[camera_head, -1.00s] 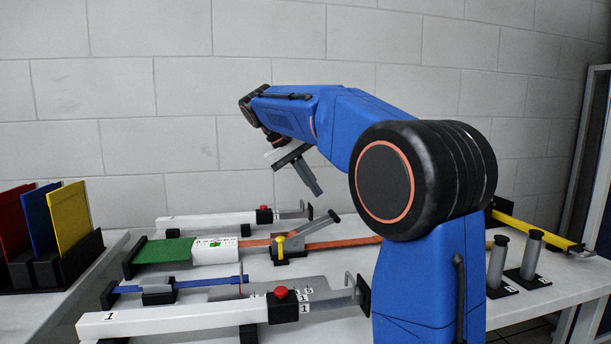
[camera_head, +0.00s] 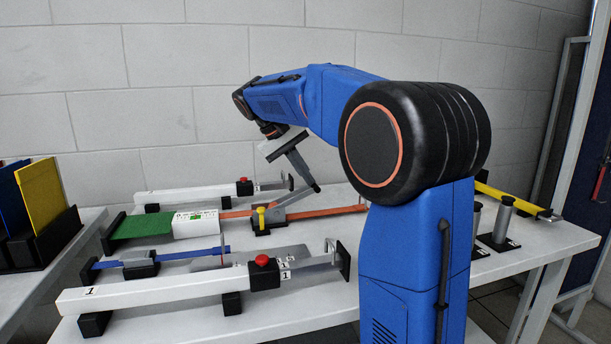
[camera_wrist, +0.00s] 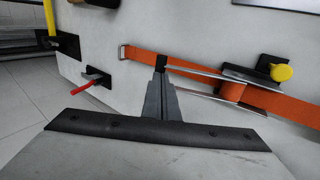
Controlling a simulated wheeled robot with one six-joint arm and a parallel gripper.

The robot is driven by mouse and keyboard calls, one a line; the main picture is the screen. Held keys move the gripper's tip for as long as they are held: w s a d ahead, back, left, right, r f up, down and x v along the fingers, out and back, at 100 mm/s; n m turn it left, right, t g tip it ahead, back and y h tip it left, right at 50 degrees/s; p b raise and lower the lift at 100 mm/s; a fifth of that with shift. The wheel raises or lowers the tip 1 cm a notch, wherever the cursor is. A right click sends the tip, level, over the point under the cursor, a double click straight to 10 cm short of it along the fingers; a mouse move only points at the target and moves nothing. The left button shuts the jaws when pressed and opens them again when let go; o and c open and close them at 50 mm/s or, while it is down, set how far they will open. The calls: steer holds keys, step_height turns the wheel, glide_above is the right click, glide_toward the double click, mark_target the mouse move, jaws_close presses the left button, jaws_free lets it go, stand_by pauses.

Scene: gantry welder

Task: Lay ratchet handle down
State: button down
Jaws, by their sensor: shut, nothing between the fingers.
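The ratchet (camera_head: 262,217) sits on the orange strap (camera_head: 236,213) on the bench, with a yellow knob (camera_head: 261,211). Its grey handle (camera_head: 293,201) slants up to the right, its free end raised above the strap. My gripper (camera_head: 314,186) is shut and empty, pointing down at the handle's free end. In the wrist view my gripper's fingertips (camera_wrist: 160,72) meet the handle's black tip (camera_wrist: 162,61); whether they touch cannot be told. The ratchet body (camera_wrist: 236,88) is to the right there, with its yellow knob (camera_wrist: 281,72).
White clamp bars lie behind (camera_head: 190,193) and in front (camera_head: 165,289) of the strap, each with a red knob. Dark posts (camera_head: 503,220) stand right. A yellow bar (camera_head: 505,197) is behind them.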

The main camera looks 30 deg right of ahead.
mark_target(316, 188)
steer(key=shift+s+d+f+t+y, duration=0.15)
steer(key=shift+d+f+y, duration=0.4)
steer(key=shift+f+y, duration=0.1)
steer(key=shift+s+d+f+t+y, duration=0.15)
steer(key=shift+d+f+y, duration=0.4)
steer(key=shift+y, duration=0.1)
steer(key=shift+x, duration=1)
steer(key=s+d+v, duration=0.1)
steer(key=v, duration=1.3)
steer(key=shift+d+r, duration=0.35)
steer(key=shift+r, duration=0.05)
steer(key=shift+w, duration=0.1)
